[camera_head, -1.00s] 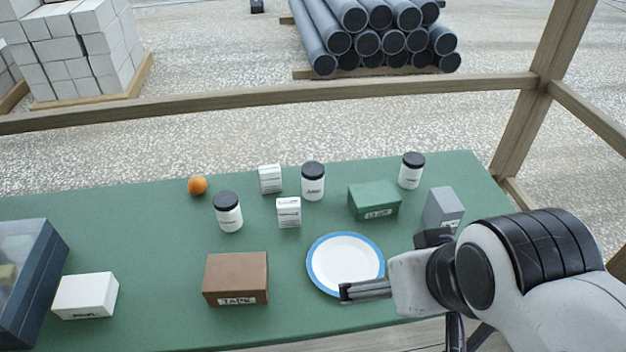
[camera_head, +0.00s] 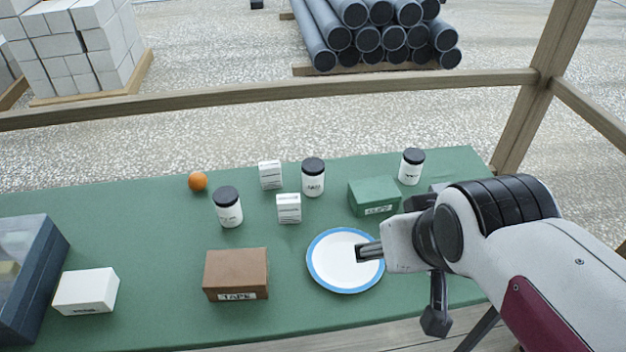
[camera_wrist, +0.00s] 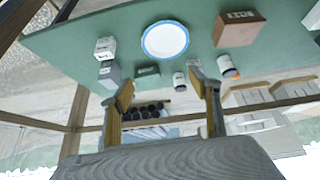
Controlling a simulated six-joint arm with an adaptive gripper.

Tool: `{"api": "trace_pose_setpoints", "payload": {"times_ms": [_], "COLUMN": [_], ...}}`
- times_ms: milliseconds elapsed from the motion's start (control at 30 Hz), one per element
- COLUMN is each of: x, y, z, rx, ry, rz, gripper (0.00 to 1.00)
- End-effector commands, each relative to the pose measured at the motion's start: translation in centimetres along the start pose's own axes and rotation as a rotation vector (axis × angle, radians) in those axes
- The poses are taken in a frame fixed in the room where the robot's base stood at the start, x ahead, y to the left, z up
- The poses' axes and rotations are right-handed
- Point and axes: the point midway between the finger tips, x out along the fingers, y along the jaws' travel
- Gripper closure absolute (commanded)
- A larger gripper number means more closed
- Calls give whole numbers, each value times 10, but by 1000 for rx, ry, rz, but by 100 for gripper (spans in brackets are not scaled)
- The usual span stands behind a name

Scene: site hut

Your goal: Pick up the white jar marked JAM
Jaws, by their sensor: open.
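Three white jars with black lids stand upright on the green table (camera_head: 150,240): a left jar (camera_head: 228,212), a middle jar (camera_head: 313,182) and a right jar (camera_head: 410,171). Their labels are too small to read surely, so I cannot tell which says JAM. My gripper (camera_head: 368,251) is open and empty in front of the right part of the plate in the head view, apart from all jars. In the wrist view my open gripper (camera_wrist: 162,88) shows both fingers spread, with small jars and boxes beyond them.
A blue-rimmed plate (camera_head: 332,272) lies near my gripper. A green box (camera_head: 372,197), two small white boxes (camera_head: 270,176) (camera_head: 289,209) and an orange (camera_head: 198,181) stand farther back. A brown box (camera_head: 236,274), a white box (camera_head: 86,292) and a dark crate (camera_head: 50,275) are left.

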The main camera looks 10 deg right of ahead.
Motion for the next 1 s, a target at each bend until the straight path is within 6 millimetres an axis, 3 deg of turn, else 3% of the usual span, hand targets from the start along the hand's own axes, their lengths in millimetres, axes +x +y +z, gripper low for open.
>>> {"api": "trace_pose_setpoints", "payload": {"times_ms": [500, 1000], "x": [73, 152], "y": [12, 12], "z": [-85, -147], "rx": [-41, -90], "ry": [130, 262], "rz": [32, 22], "gripper": [38, 38]}}
